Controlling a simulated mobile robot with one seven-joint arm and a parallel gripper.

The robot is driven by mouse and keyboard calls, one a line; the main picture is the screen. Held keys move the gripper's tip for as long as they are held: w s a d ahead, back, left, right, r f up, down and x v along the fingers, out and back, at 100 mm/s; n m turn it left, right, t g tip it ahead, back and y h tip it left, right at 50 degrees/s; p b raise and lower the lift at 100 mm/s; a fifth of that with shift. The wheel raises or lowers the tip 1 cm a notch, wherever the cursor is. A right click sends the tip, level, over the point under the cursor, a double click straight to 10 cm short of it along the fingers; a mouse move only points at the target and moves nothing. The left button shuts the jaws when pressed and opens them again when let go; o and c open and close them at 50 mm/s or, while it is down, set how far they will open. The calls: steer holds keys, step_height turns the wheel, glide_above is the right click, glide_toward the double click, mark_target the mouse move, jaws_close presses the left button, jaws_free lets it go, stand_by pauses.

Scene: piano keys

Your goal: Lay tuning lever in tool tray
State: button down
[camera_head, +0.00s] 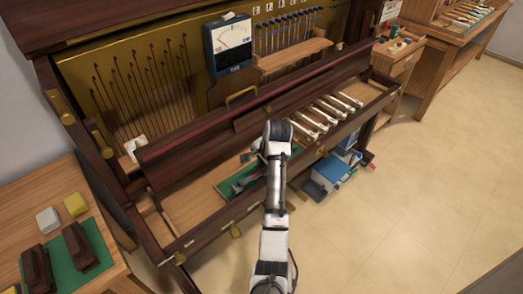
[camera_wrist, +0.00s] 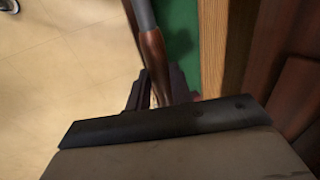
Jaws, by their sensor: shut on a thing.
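The tuning lever (camera_wrist: 155,60) shows in the wrist view with a brown wooden handle and a grey shaft running up out of the frame. My gripper (camera_wrist: 158,94) is shut on its handle. A green-lined surface (camera_wrist: 181,25) with a wooden edge lies just right of the lever; it looks like the tool tray. In the head view, the green tray (camera_head: 224,187) sits in the piano's open key bed, partly hidden by my arm. My gripper (camera_head: 254,166) is over or beside it there; the lever is too small to make out clearly. Whether lever and tray touch, I cannot tell.
The open piano (camera_head: 190,208) has a dark front rail around its key bed. Several loose keys (camera_head: 325,112) lie to the right. A meter (camera_head: 230,43) stands above. A side table (camera_head: 103,270) with dark blocks is at left. Blue-topped boxes (camera_head: 328,174) stand on the floor.

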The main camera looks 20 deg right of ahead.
steer(key=shift+w+d, duration=0.15)
steer(key=shift+w, duration=0.55)
steer(key=shift+w+a+f, duration=0.3)
steer(key=shift+w+f, duration=0.45)
steer(key=shift+f, duration=0.3)
steer(key=shift+w+a+f, duration=0.25)
steer(key=shift+w+f, duration=0.45)
steer(key=shift+f, duration=0.35)
steer(key=shift+w+a+f, duration=0.3)
steer(key=shift+w+f, duration=0.45)
steer(key=shift+f, duration=0.3)
steer(key=shift+f+b, duration=0.55)
steer(key=shift+f, duration=0.75)
steer(key=c, duration=1.2)
jaws_free()
steer(key=shift+o, duration=0.2)
steer(key=shift+s, duration=0.1)
